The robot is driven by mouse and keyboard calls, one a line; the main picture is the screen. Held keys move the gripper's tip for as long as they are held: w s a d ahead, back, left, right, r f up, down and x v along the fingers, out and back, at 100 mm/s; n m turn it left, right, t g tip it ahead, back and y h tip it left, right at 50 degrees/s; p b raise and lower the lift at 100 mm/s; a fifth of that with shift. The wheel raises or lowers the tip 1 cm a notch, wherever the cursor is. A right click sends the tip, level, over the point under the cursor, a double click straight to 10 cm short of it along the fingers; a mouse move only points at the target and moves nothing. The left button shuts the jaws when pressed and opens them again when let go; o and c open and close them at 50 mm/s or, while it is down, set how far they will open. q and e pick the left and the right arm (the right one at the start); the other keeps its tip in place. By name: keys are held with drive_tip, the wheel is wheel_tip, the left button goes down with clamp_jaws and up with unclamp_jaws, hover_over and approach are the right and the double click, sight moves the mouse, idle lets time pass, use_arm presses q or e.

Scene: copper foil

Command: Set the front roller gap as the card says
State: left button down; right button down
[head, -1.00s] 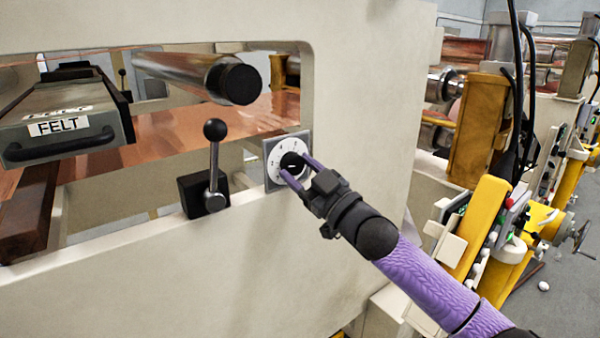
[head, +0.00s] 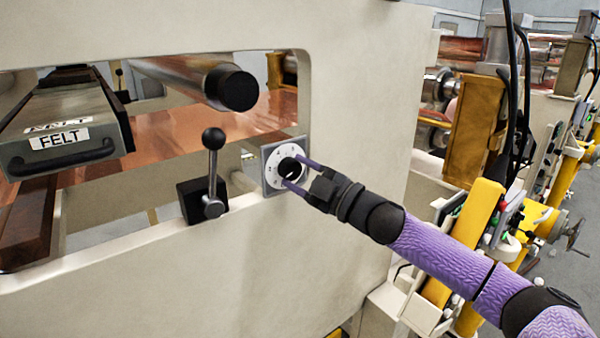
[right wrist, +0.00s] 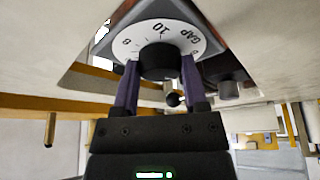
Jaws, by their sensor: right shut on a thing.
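A white round dial (head: 274,182) on a grey square plate is set in the cream machine frame. It has a black knob (head: 289,168) at its centre. My right gripper (head: 298,173) is shut on the knob, one finger on each side. The knob's pointer is too small to read. A steel roller with a black end (head: 238,88) lies above and left of the dial. No card shows. My left gripper is not in view.
A lever with a black ball (head: 213,139) stands left of the dial, close to my fingers. A box labelled FELT (head: 62,135) sits at the left over a copper sheet (head: 170,135). Yellow machinery (head: 475,135) stands at the right.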

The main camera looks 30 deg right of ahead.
idle(0.3)
drive_tip(key=shift+c, duration=0.6)
unclamp_jaws()
drive_tip(key=b+v, duration=0.3)
drive_tip(key=v, duration=0.7)
